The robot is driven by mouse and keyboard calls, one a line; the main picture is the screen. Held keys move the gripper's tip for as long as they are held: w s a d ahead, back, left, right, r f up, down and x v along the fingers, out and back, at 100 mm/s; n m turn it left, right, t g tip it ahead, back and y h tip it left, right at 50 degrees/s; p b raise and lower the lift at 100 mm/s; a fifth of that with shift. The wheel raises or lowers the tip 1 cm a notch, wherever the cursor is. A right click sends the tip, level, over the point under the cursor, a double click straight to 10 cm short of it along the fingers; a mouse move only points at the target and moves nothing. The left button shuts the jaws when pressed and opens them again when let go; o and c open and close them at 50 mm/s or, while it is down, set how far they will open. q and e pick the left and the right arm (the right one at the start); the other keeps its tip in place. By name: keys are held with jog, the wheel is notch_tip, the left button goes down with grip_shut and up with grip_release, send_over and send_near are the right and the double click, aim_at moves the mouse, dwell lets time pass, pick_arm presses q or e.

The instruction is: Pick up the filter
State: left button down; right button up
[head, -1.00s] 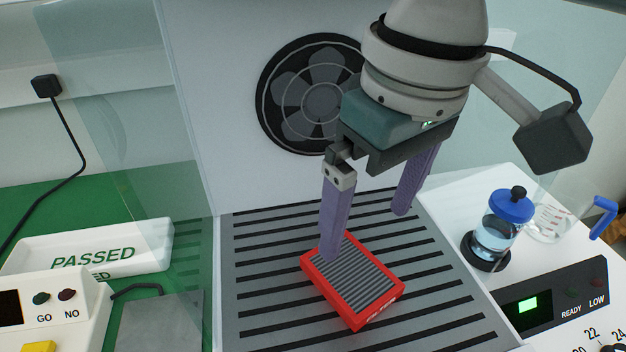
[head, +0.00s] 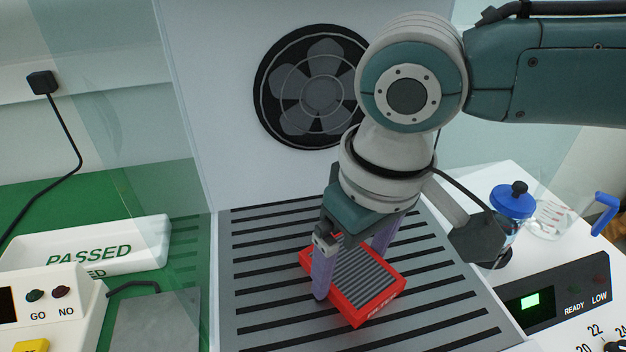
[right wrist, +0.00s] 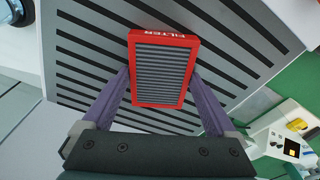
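The filter (head: 368,285) has a red frame with grey pleats and lies flat on the slotted grey platform (head: 262,325). My right gripper (head: 350,270) is open, with its purple fingers low on either side of the filter's rear part. In the right wrist view the filter (right wrist: 163,68) lies between and ahead of the spread fingertips (right wrist: 160,75), with "FILTER" on its far edge. I cannot tell whether a fingertip touches it. My left gripper is not in view.
A dark fan (head: 311,88) is set in the panel behind the platform. A white tray marked PASSED (head: 150,235) stands at left beyond a clear screen. A blue-lidded jar (head: 512,203) and a display unit (head: 560,300) are at right.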

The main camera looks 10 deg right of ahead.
jog(key=c, duration=1)
